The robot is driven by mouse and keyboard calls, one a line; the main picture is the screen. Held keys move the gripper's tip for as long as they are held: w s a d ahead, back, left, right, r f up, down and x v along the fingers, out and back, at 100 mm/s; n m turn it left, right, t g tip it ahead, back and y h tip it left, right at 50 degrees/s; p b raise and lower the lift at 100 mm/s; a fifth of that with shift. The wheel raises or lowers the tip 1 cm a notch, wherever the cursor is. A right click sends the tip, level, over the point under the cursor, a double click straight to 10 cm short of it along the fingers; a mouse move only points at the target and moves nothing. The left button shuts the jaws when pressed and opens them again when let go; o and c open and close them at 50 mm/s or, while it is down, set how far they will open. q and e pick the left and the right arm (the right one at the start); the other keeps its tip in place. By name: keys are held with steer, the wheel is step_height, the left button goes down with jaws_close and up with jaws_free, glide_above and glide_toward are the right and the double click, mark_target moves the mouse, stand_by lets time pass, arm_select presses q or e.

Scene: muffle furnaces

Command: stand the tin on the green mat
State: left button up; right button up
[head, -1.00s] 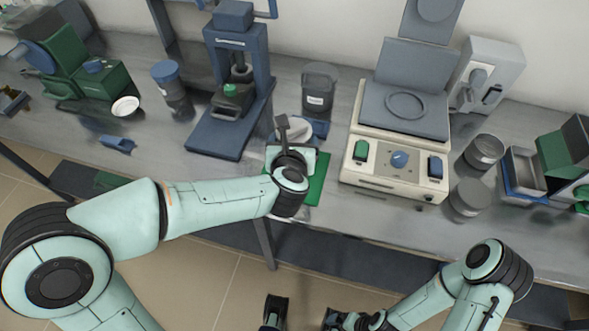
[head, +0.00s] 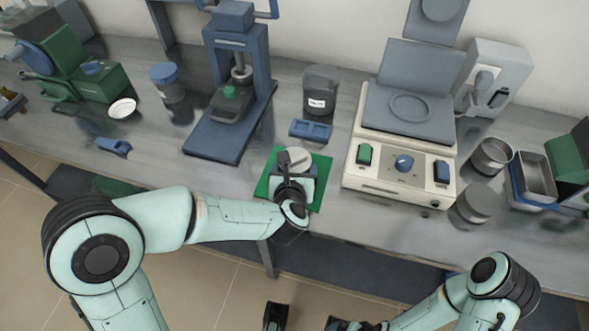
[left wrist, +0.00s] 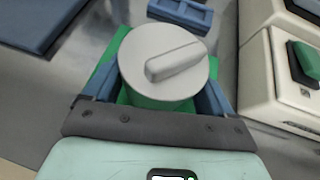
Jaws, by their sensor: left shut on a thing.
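The tin (head: 297,157) has a round, light grey lid with a raised bar handle; the lid fills the middle of the left wrist view (left wrist: 150,48). My left gripper (head: 293,178) is shut on the tin, with a blue finger on each side of it. The tin is upright over the green mat (head: 264,184); the mat's edge also shows in the left wrist view (left wrist: 106,70). The gripper hides the tin's base, so I cannot tell whether it touches the mat. My right gripper (head: 338,325) is at the bottom edge, partly cut off.
A blue tray-like block (head: 311,130) and a dark labelled jar (head: 320,92) are behind the mat. A blue press (head: 215,140) stands on the left. The bench's front edge is just before the mat.

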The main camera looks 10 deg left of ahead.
arm_select(q)
steer(key=shift+f, duration=0.1)
steer(key=o, duration=1)
steer(key=shift+s+d+r, duration=0.1)
steer(key=shift+s+r, duration=0.2)
steer(key=shift+r, duration=0.1)
steer(key=p+v, duration=0.1)
steer(key=v, duration=1)
steer(key=shift+s+f, duration=0.1)
steer(key=shift+s, duration=0.05)
